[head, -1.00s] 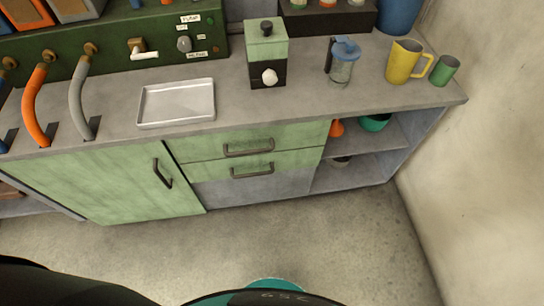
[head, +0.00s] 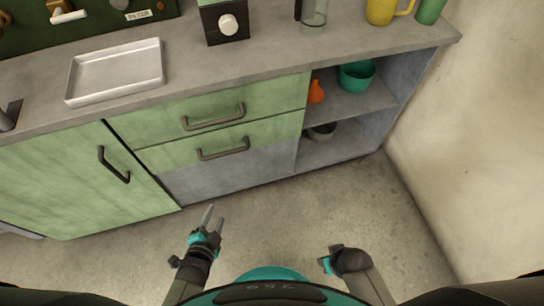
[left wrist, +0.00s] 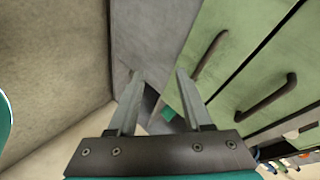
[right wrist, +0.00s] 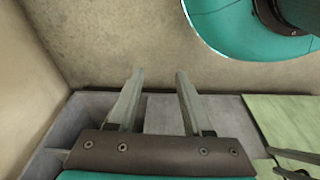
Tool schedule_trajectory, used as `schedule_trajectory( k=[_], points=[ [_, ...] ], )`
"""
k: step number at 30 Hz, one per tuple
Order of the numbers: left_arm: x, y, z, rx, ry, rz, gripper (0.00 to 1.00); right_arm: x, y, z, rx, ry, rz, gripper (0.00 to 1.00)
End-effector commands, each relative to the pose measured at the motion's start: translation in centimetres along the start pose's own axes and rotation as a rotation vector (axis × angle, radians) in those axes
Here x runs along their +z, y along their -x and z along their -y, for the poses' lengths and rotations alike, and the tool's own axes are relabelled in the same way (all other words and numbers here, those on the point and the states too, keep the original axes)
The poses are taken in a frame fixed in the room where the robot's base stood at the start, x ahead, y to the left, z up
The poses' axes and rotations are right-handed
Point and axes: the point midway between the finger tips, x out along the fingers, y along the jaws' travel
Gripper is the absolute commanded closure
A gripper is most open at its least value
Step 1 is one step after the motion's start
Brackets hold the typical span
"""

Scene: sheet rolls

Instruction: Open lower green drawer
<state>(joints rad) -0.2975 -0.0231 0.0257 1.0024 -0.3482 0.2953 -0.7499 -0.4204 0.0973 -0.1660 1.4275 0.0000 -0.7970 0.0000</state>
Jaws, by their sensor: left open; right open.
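The lower green drawer (head: 165,157) is shut, under the upper green drawer (head: 150,123). Its dark bar handle (head: 222,148) is clear of both grippers. In the left wrist view, the lower drawer's handle (left wrist: 210,54) shows beyond and right of the fingers. My left gripper (head: 214,211) is open and empty, in front of and below the drawer. My right gripper (head: 324,263) is open and empty, further right and back from the cabinet; its fingers show best in the right wrist view (right wrist: 160,72).
A green cabinet door (head: 70,185) with a handle is at the left. Open shelves (head: 350,105) at the right hold a teal bowl (head: 357,75) and an orange item (head: 316,92). A metal tray (head: 115,70) lies on the counter. The floor (head: 300,215) in front is clear.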

Motion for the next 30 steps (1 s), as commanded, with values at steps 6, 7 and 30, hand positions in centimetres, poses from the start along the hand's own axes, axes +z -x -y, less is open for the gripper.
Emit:
schedule_trajectory(
  k=[6, 7, 30],
  points=[
    [-1.0, -3.5, 2.6, -0.213, -0.274, -0.104, 0.50, -2.4, -1.4, -0.1, 0.003, -0.005, -0.034, 0.50],
    [-1.1, -3.7, 3.0, -0.239, -0.307, -0.113, 0.50, -2.6, -1.4, -0.1, 0.004, -0.006, -0.038, 0.50],
    [-3.5, -9.1, 6.9, -0.382, -0.498, -0.150, 0.50, -6.1, 2.5, -0.4, 0.009, -0.011, -0.112, 0.50]
  ],
)
